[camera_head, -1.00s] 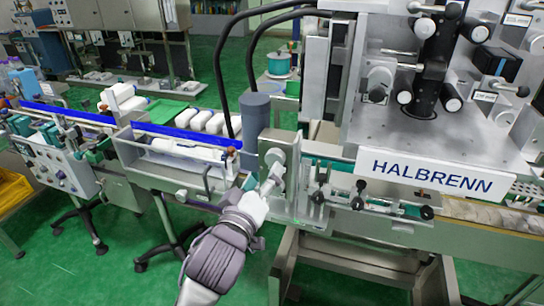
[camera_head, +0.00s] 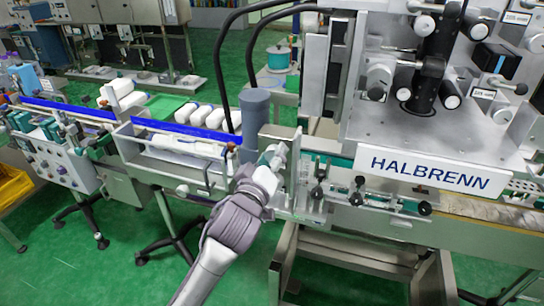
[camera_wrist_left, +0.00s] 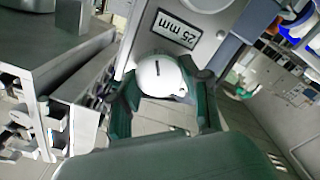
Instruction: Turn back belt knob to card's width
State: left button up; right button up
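The belt knob (camera_wrist_left: 163,77) is a round white knob with a dark mark on its face. It sits on a grey metal plate below an upside-down label reading 25 mm (camera_wrist_left: 176,28) in the left wrist view. My left gripper (camera_head: 276,154) is at the knob on the grey housing left of the HALBRENN machine. In the left wrist view its dark green fingers (camera_wrist_left: 160,82) stand on both sides of the knob, tips close to it. I cannot tell whether they press on it. In the head view the gripper hides most of the knob. My right gripper is not in view.
The HALBRENN machine (camera_head: 431,171) stands to the right, with small black clamp knobs (camera_head: 357,190) beside the housing. A grey cylinder (camera_head: 254,112) rises behind my gripper. White bottles (camera_head: 198,117) lie behind the blue-railed conveyor (camera_head: 180,131) at left.

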pick_arm(q)
jog(key=c, duration=0.3)
jog(key=shift+c, duration=0.2)
jog(key=shift+r+m+p, duration=0.1)
jog(key=shift+m+p, duration=0.6)
jog(key=shift+m, duration=0.3)
jog(key=m+p, duration=0.1)
jog(key=m, duration=0.2)
jog(key=shift+d+m+p, duration=0.1)
jog(key=shift+m+p, duration=0.2)
jog(key=shift+p, duration=0.1)
jog(key=shift+s+d+f+m+p, duration=0.1)
jog(key=shift+m+p, duration=1.55)
jog(key=shift+m, duration=2.85)
jog(key=shift+d+f+m+p, duration=0.1)
jog(key=shift+m+p, duration=1.55)
jog(key=shift+m, duration=2.85)
